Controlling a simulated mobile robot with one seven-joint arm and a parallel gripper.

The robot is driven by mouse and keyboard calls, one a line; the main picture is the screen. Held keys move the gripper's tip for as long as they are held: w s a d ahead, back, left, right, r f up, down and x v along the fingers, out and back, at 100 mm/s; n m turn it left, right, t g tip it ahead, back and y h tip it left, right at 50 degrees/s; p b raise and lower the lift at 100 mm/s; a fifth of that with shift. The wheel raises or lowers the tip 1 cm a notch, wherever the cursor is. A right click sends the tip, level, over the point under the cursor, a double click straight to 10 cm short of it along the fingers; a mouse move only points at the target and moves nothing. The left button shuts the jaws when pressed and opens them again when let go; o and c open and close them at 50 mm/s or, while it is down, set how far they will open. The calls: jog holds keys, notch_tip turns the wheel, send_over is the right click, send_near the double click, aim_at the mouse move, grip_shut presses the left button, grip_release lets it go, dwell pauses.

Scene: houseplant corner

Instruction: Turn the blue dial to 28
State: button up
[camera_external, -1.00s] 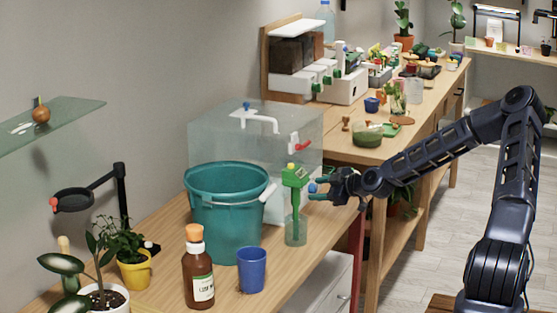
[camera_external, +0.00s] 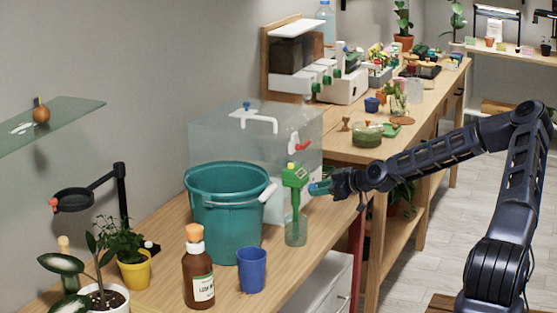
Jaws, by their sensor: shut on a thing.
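My gripper (camera_external: 319,187) is at the right end of the front workbench, beside a green device with a long stem. Its teal fingers are closed around the blue dial, which they almost wholly cover. The dial's scale and reading are too small to make out. The green device (camera_external: 295,177) stands upright in a clear cylinder (camera_external: 296,230), just left of my fingertips. I cannot tell whether the dial is mounted on it or on the white unit behind.
A teal bucket (camera_external: 225,215), a blue cup (camera_external: 251,270) and a brown bottle (camera_external: 197,275) stand left of my gripper. A clear tank (camera_external: 225,130) with a white tap and red lever is behind. The floor right of the bench is free.

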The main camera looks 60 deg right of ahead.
jog(key=m+y, duration=0.1)
jog(key=m, duration=0.1)
jog(key=m+y, duration=0.1)
jog(key=shift+d+m+y, duration=0.2)
jog(key=shift+m+y, duration=0.2)
jog(key=m+y, duration=0.2)
jog(key=m, duration=0.2)
jog(key=shift+d+f+t, duration=0.1)
jog(key=shift+d+t, duration=0.05)
jog(key=shift+t, duration=0.25)
jog(key=shift+y, duration=0.3)
jog(key=o, duration=1)
jog(key=v, duration=1)
jog(key=shift+s+d, duration=0.1)
jog(key=shift+s, duration=0.25)
